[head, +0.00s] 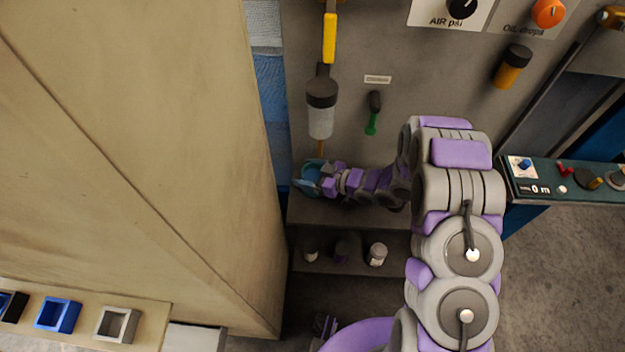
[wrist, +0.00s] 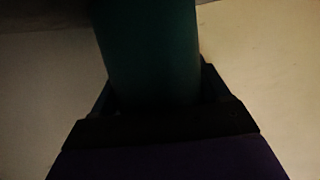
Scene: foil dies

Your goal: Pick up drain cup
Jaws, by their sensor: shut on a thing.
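The drain cup, a small teal open-topped cup (head: 311,171), is at the end of my arm in the head view, just above the dark shelf. My gripper (head: 324,183) is shut on it. In the wrist view the dim teal side of the cup (wrist: 150,50) fills the space between the dark fingers of my gripper (wrist: 160,100). The picture there is dark, and the cup's base is hidden. I cannot tell whether the cup touches the shelf.
A clear grey-capped bowl (head: 321,120) hangs above the cup with a thin yellowish stem below it. A beige panel (head: 140,130) stands close on the left. Small jars (head: 377,254) stand on the lower shelf (head: 340,264). A green-tipped handle (head: 372,122) is on the wall.

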